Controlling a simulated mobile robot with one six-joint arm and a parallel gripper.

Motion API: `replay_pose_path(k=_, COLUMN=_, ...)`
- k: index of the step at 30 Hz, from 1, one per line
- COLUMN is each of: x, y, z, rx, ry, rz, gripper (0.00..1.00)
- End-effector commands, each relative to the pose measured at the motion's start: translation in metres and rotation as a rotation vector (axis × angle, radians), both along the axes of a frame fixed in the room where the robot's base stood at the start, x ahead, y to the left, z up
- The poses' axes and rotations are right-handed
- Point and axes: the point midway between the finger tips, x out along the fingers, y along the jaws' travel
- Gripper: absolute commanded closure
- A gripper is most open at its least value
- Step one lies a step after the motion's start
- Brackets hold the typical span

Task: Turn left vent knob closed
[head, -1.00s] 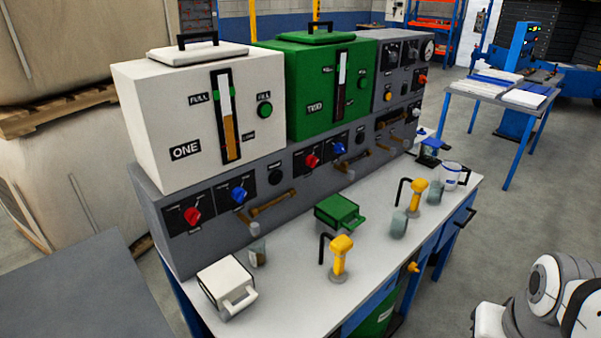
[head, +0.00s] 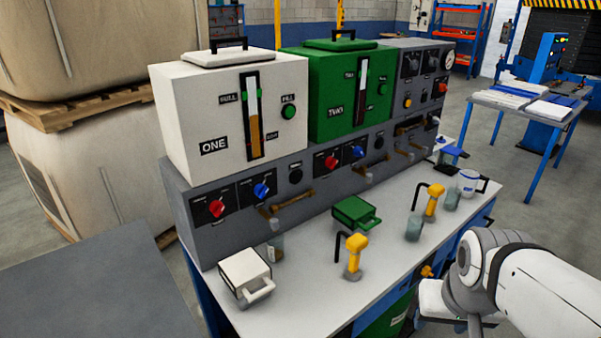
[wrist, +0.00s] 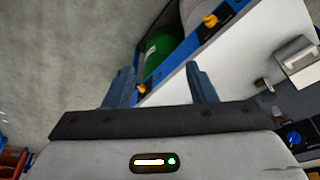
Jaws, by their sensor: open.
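The grey panel (head: 325,175) carries a red knob (head: 216,208) and a blue knob (head: 261,190) at its left, below the white tank. Another red knob (head: 331,161) and blue knob (head: 358,152) sit below the green tank. An orange knob (head: 427,271) is on the bench's blue front; the wrist view shows two orange knobs, one at the top (wrist: 210,20). Labels are too small to tell which knob is the left vent knob. My gripper (wrist: 160,87) is open, with nothing seen between its fingers. It is clear of the panel, off the bench's front side.
The bench top (head: 315,295) holds a white container (head: 245,275), a green container (head: 355,212), yellow-topped dispensers (head: 354,255) and glass jars (head: 414,229). A blue table (head: 525,105) stands at the back right. Open floor lies between it and the bench.

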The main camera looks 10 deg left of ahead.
Motion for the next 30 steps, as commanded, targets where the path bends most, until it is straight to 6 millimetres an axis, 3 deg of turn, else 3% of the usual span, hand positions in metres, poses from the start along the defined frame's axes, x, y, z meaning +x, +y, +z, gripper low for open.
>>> replay_pose_path(k=4, x=0.068, y=0.007, z=-0.002, rx=-0.029, ry=-0.143, rz=0.065, gripper=0.43)
replay_pose_path(k=8, x=0.153, y=0.038, z=-0.003, rx=-0.034, ry=-0.347, rz=0.157, gripper=0.43)
replay_pose_path(k=12, x=0.233, y=0.093, z=-0.006, rx=0.003, ry=-0.576, rz=0.277, gripper=0.43)
replay_pose_path(k=16, x=0.286, y=0.164, z=-0.015, rx=0.112, ry=-0.773, rz=0.414, gripper=0.43)
replay_pose_path(k=19, x=0.312, y=0.221, z=-0.024, rx=0.21, ry=-0.912, rz=0.511, gripper=0.43)
replay_pose_path(k=24, x=0.322, y=0.301, z=-0.041, rx=0.401, ry=-1.089, rz=0.643, gripper=0.43)
replay_pose_path(k=27, x=0.318, y=0.331, z=-0.048, rx=0.493, ry=-1.152, rz=0.692, gripper=0.43)
replay_pose_path(k=30, x=0.314, y=0.348, z=-0.052, rx=0.554, ry=-1.188, rz=0.72, gripper=0.43)
